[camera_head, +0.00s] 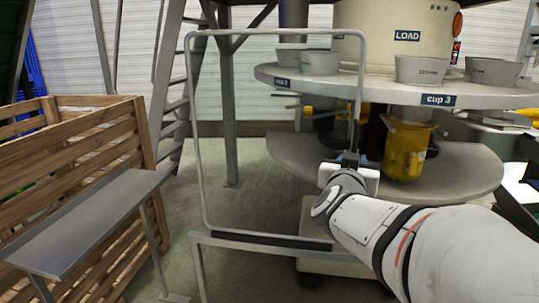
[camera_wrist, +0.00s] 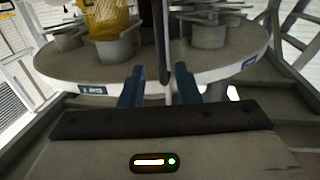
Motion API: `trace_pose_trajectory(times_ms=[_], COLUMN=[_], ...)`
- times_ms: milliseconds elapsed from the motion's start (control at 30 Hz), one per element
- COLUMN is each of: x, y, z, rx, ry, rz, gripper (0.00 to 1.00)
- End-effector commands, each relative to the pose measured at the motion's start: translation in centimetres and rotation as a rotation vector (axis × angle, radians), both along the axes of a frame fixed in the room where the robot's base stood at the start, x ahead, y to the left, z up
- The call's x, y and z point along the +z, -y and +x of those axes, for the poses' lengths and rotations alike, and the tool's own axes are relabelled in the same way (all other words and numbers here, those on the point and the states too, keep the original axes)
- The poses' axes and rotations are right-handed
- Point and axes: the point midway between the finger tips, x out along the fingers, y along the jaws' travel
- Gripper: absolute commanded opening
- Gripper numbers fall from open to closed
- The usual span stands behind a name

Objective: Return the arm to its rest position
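My gripper (camera_wrist: 160,88) shows in the wrist view as two blue fingers standing apart, with a gap between them. A dark upright bar (camera_wrist: 161,35) appears in line with that gap; I cannot tell whether it lies between the fingers or beyond them. In the head view my white arm (camera_head: 430,240) reaches in from the lower right. My gripper (camera_head: 350,160) there is small and partly hidden by the wrist, close to the right upright of a grey metal frame (camera_head: 201,130). I cannot tell whether they touch.
A round machine table (camera_head: 385,92) with grey cups (camera_head: 421,69) and a "LOAD" drum (camera_head: 400,15) stands beyond my arm. A yellow net (camera_head: 407,148) hangs below it. A wooden crate (camera_head: 80,125) and grey bench (camera_head: 85,220) stand left. Floor (camera_head: 245,180) shows between.

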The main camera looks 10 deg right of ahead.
Motion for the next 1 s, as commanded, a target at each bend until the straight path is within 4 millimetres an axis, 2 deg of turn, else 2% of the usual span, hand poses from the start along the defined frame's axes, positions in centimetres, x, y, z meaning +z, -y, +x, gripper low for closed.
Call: trace_pose_trajectory(times_ms=[133, 233, 367, 467, 600, 700, 800, 900, 1000], x=[0.2, 0.4, 0.1, -1.0, -2.8, -3.7, -4.2, -4.4, -4.5], y=[-0.5, -2.4, -7.1, -10.8, -14.6, -16.0, -16.4, -16.2, -15.8], z=[0.2, 0.6, 0.6, -0.8, -4.8, -8.6, -12.5, -15.5, -17.5], rx=[0.025, 0.112, 0.3, 0.436, 0.555, 0.585, 0.572, 0.539, 0.507], ry=[-0.013, -0.064, -0.213, -0.379, -0.653, -0.858, -1.043, -1.181, -1.266], rz=[0.008, 0.042, 0.123, 0.195, 0.283, 0.331, 0.364, 0.379, 0.388], gripper=[0.29, 0.29, 0.29, 0.29, 0.29, 0.29, 0.29, 0.29, 0.29])
